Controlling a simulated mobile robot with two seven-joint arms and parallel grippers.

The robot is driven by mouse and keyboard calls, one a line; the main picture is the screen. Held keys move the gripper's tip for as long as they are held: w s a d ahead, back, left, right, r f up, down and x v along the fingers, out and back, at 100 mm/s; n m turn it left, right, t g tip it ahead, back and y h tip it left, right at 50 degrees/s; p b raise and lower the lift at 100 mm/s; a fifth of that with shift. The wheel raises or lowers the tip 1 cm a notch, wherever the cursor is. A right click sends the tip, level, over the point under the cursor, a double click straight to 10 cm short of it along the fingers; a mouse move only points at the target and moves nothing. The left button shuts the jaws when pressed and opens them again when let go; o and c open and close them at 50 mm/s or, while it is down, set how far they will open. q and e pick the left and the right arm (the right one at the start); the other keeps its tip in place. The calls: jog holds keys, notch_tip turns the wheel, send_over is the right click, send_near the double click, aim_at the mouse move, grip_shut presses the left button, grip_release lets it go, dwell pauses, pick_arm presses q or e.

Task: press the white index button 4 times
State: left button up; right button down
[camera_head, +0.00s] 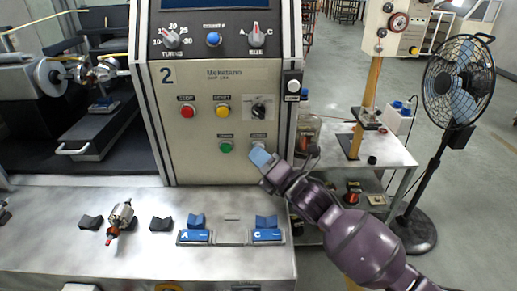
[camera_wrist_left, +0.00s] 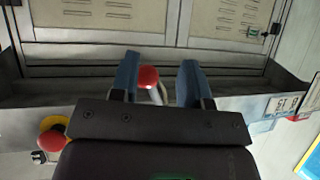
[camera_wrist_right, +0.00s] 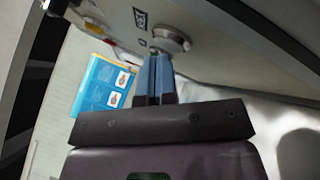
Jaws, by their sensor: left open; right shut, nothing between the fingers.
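The grey machine panel (camera_head: 235,95) stands upright in the middle of the head view. A small pale button (camera_head: 257,142) sits at its lower right, beside a green button (camera_head: 226,147). My right gripper (camera_head: 262,160) is shut and empty, its blue fingertips just below the pale button. In the right wrist view the shut fingers (camera_wrist_right: 154,78) point at a round, pale button (camera_wrist_right: 170,38) with a dark label beside it. Whether they touch it I cannot tell. My left gripper (camera_wrist_left: 157,78) is open and empty in the left wrist view and is outside the head view.
Red (camera_head: 188,111) and yellow (camera_head: 222,110) buttons and knobs are on the same panel. Below are blue blocks marked A (camera_head: 195,237) and C (camera_head: 268,235) and an armature (camera_head: 121,217) on the bench. A fan (camera_head: 455,90) stands at right.

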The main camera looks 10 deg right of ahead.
jog(key=shift+s, duration=0.15)
jog(key=shift+s+a+p, duration=0.15)
jog(key=shift+s+p, duration=0.2)
jog(key=shift+s, duration=0.35)
jog(key=shift+w, duration=0.1)
jog(key=shift+w, duration=0.35)
jog(key=shift+w, duration=0.4)
dwell(1.1)
jog(key=shift+s, duration=0.15)
jog(key=shift+s+p, duration=0.35)
jog(key=shift+s, duration=0.35)
